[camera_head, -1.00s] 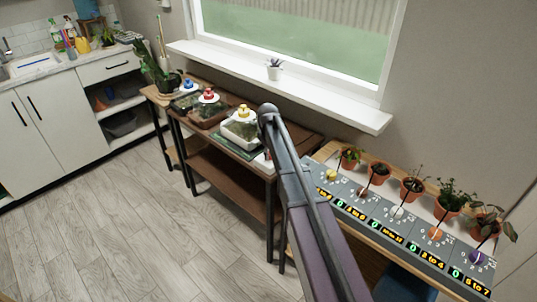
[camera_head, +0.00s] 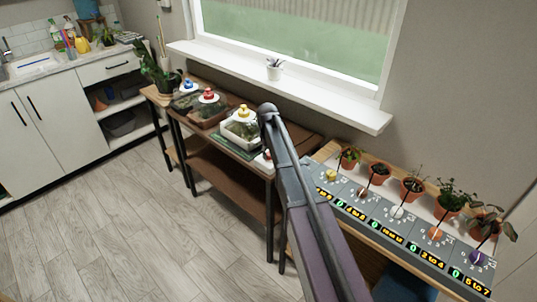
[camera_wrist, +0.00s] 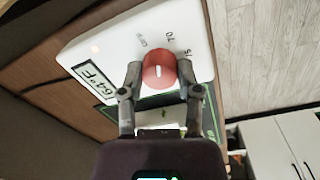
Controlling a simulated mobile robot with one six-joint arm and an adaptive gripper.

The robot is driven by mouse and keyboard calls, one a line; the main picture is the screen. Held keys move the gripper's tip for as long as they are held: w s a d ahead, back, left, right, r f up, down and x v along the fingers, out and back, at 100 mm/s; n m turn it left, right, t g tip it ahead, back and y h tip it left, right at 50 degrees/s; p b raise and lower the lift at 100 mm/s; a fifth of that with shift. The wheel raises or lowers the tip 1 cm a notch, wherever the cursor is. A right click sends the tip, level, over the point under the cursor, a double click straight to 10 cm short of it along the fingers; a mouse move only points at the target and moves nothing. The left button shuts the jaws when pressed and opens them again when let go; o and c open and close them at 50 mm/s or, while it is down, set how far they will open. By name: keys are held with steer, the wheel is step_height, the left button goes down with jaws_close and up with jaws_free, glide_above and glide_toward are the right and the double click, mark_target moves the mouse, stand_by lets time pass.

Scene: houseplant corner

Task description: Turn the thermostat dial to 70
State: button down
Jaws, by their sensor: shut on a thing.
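The thermostat (camera_wrist: 78,46) is a white panel in the wrist view with a small display (camera_wrist: 95,80) that appears to read 64°F. Its red round dial (camera_wrist: 159,69) carries a short white mark. The label 70 is printed above the dial, slightly right of it, with another label to each side. The exact heading of the mark is hard to tell. My gripper (camera_wrist: 160,80) is shut on the red dial, one finger on its left and one on its right.
Lidded terrariums with blue, red and yellow knobs stand on a dark table (camera_head: 225,152) left of my arm. A grey panel (camera_head: 400,233) with several coloured knobs and potted plants is to the right. The windowsill (camera_head: 300,92) runs behind. The floor at left is clear.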

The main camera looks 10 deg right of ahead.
steer(key=m, duration=0.3)
steer(key=shift+s, duration=0.2)
steer(key=shift+m, duration=0.4)
steer(key=shift+c, duration=1.5)
jaws_free()
steer(key=shift+w, duration=0.1)
steer(key=shift+r, duration=0.1)
